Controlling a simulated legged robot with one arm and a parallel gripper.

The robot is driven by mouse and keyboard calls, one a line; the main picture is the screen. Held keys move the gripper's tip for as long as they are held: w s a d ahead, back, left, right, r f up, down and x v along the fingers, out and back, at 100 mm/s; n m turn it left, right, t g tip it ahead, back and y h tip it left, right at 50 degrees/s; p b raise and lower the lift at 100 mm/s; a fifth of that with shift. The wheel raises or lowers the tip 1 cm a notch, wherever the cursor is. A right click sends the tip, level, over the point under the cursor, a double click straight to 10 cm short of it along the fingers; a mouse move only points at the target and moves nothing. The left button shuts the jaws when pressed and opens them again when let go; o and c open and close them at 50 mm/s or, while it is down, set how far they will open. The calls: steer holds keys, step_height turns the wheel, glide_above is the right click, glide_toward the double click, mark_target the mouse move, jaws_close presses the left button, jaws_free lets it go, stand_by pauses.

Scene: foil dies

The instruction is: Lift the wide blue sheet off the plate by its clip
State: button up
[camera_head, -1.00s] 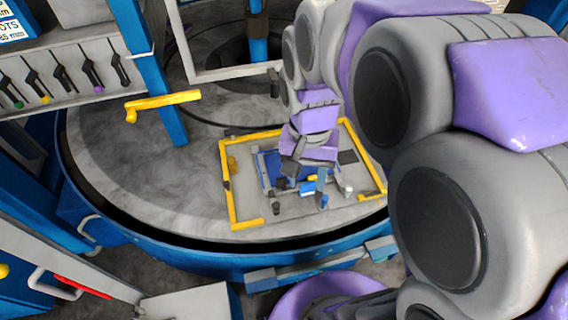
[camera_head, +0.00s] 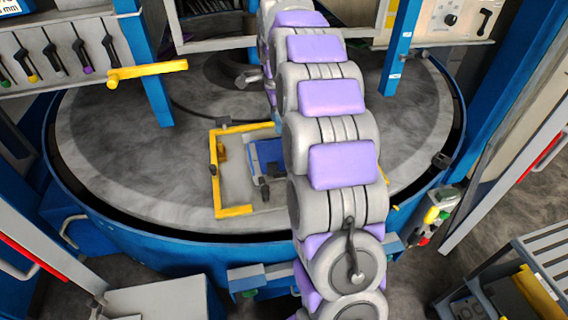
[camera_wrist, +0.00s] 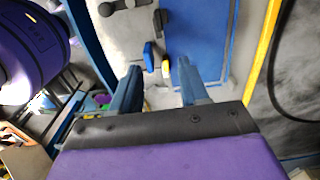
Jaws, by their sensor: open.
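The wide blue sheet (camera_wrist: 205,40) fills the upper middle of the wrist view; in the head view only its left part (camera_head: 266,152) shows beside my arm. It lies on a grey plate (camera_head: 235,178). A small blue piece (camera_wrist: 148,56) and a yellow-white piece (camera_wrist: 166,68) sit by the sheet's left edge; they look like the clip, but I cannot be sure. My gripper (camera_wrist: 158,76) is open, its two fingers either side of these pieces in the picture. I cannot tell its height above them. My arm hides the gripper in the head view.
A yellow frame (camera_head: 214,175) borders the plate on the round grey table (camera_head: 110,150). A dark knob (camera_wrist: 106,9) and grey bar lie left of the sheet. A blue post (camera_head: 145,75) with a yellow handle (camera_head: 147,72) stands at left. Bare table surrounds the frame.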

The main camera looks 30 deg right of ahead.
steer(key=b, duration=0.3)
glide_toward(277, 163)
step_height(277, 163, down, 5)
steer(key=shift+w+d+f+b, duration=0.1)
steer(key=shift+f+b, duration=0.15)
steer(key=shift+f, duration=0.7)
steer(key=shift+w+d+f+b, duration=0.1)
steer(key=shift+w+f+b, duration=0.1)
steer(key=shift+f, duration=0.8)
steer(key=shift+w+d+f+b, duration=0.1)
steer(key=shift+f+b, duration=0.15)
steer(key=shift+f, duration=0.7)
steer(key=shift+c, duration=0.3)
jaws_close()
